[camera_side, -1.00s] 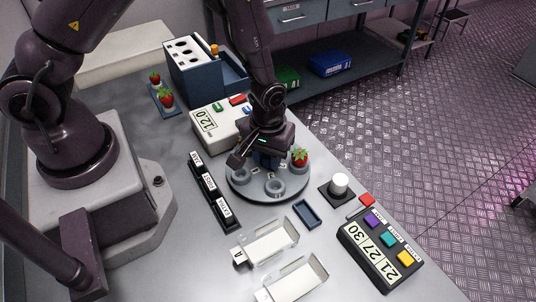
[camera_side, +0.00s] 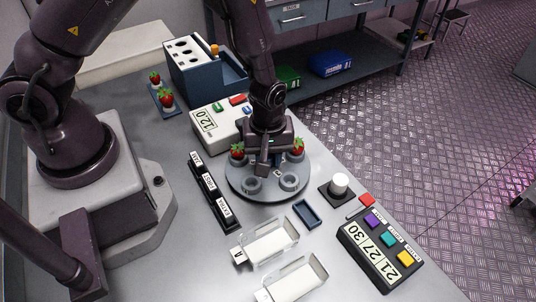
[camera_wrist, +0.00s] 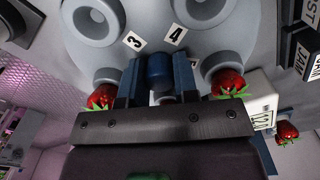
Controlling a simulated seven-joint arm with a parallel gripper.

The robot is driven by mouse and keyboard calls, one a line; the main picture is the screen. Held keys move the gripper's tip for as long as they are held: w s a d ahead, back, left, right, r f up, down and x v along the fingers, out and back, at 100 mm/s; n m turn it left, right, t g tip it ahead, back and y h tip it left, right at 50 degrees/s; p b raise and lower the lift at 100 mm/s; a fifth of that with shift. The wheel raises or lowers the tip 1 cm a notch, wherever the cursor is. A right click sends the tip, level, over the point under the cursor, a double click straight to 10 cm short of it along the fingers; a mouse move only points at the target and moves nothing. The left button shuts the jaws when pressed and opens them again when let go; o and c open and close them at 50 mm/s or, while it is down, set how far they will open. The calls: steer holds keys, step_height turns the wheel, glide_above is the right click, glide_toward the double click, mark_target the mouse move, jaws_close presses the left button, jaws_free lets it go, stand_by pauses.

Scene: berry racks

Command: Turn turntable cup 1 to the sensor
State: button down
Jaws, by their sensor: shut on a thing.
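The round grey turntable (camera_side: 270,194) carries several cups around its rim. A blue knob (camera_wrist: 159,72) stands at its middle, and my gripper (camera_side: 271,163) is shut on it, one finger on each side in the wrist view (camera_wrist: 158,82). Two empty cups (camera_side: 251,185) (camera_side: 289,181) face the front. One strawberry (camera_side: 237,150) sits at the turntable's left and another (camera_side: 297,146) at its right, both partly behind my gripper. In the wrist view, labels 3 (camera_wrist: 133,41) and 4 (camera_wrist: 176,34) lie by the two empty cups. I cannot read a label 1.
A black label rack (camera_side: 213,190) stands left of the turntable. A white box (camera_side: 205,125) reading 12.0 stands behind. A white cylinder (camera_side: 339,182) on a dark base is at right, near a button panel (camera_side: 381,250). A small blue tray (camera_side: 307,213) and white trays (camera_side: 268,243) lie in front.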

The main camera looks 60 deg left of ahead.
mark_target(268, 155)
steer(key=shift+n, duration=2.5)
steer(key=c, duration=0.9)
jaws_free()
steer(key=shift+o, duration=0.2)
steer(key=shift+r, duration=0.1)
step_height(268, 155, up, 13)
